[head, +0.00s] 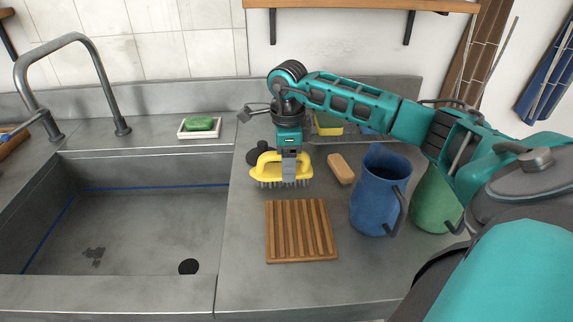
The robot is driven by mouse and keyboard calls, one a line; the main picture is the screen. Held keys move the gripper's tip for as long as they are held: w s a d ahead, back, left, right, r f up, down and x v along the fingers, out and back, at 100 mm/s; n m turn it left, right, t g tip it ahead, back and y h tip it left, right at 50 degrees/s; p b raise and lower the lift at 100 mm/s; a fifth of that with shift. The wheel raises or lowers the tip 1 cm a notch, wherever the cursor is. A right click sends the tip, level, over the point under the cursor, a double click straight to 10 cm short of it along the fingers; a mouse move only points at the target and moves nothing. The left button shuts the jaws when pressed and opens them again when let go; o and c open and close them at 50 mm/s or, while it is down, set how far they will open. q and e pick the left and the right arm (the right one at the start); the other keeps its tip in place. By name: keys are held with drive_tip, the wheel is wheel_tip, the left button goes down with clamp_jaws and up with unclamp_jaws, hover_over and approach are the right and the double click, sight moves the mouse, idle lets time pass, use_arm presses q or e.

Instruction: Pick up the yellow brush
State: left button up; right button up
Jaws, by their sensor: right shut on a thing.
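The yellow brush (267,169) is a yellow block with a loop handle and dark bristles pointing down, just behind the wooden slatted rack. My right gripper (289,175) comes down on it from above and is shut on it, hiding the middle of its handle. I cannot tell whether the bristles touch the counter or hang slightly above it. My left gripper is not in view.
A wooden slatted rack (301,231), a tan block (341,168), a blue jug (377,195) and a green jug (433,202) stand on the counter (262,288). Left is a deep sink (140,235) with a faucet (115,107). Green soap (199,124) sits in a dish behind.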

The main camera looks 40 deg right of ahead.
wheel_tip(320, 180, up, 20)
drive_tip(key=p, duration=0.2)
drive_tip(key=shift+f+p, duration=0.25)
drive_tip(key=shift+p, duration=0.1)
drive_tip(key=o, duration=0.5)
drive_tip(key=c, duration=0.3)
drive_tip(key=shift+f, duration=0.15)
drive_tip(key=shift+c, duration=0.2)
